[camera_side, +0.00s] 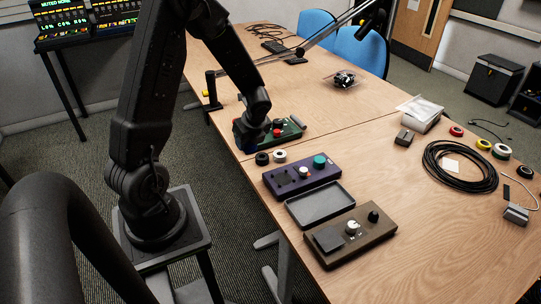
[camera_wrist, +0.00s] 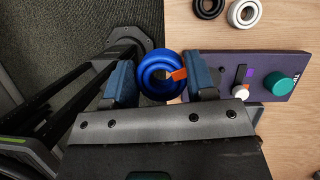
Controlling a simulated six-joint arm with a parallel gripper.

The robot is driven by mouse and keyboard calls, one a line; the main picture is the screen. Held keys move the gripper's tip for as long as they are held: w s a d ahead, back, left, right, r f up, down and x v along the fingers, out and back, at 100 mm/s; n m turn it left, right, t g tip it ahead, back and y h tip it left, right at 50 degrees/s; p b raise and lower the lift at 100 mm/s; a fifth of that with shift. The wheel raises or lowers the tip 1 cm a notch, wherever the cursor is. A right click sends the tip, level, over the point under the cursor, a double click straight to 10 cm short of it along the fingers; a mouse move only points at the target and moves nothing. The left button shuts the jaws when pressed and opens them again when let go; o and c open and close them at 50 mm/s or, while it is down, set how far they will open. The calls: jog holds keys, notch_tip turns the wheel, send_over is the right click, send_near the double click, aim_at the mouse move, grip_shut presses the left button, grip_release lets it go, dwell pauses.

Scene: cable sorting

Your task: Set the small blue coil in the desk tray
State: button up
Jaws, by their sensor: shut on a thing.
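The small blue coil (camera_wrist: 160,70), with an orange tag on it, is between the two blue fingers of my gripper (camera_wrist: 161,82) in the wrist view. The fingers are shut on it. In the side view my gripper (camera_side: 248,138) is at the table's left edge, in front of the green control box; the coil is hard to make out there. The desk tray (camera_side: 320,205), dark grey, shallow and empty, lies between the purple box and the brown box. My gripper is apart from it.
The purple box (camera_side: 302,175) with knobs also shows in the wrist view (camera_wrist: 255,72). A black coil (camera_side: 262,158) and a white coil (camera_side: 280,156) lie beside it. The brown box (camera_side: 350,235) stands nearer the camera. A large black cable (camera_side: 460,166) lies at right.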

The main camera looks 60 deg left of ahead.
jog(key=w+d+f+m+t, duration=0.2)
jog(key=w+d+m, duration=0.2)
jog(key=w+d, duration=0.5)
send_over(318, 201)
jog(key=d, duration=0.1)
jog(key=f, duration=0.7)
jog(key=shift+s+d, duration=0.1)
jog(key=shift+s, duration=0.15)
jog(key=shift+w+d+f, duration=0.1)
jog(key=shift+d, duration=0.05)
jog(key=shift+f, duration=1.9)
jog(key=shift+f, duration=0.1)
jog(key=o, duration=1)
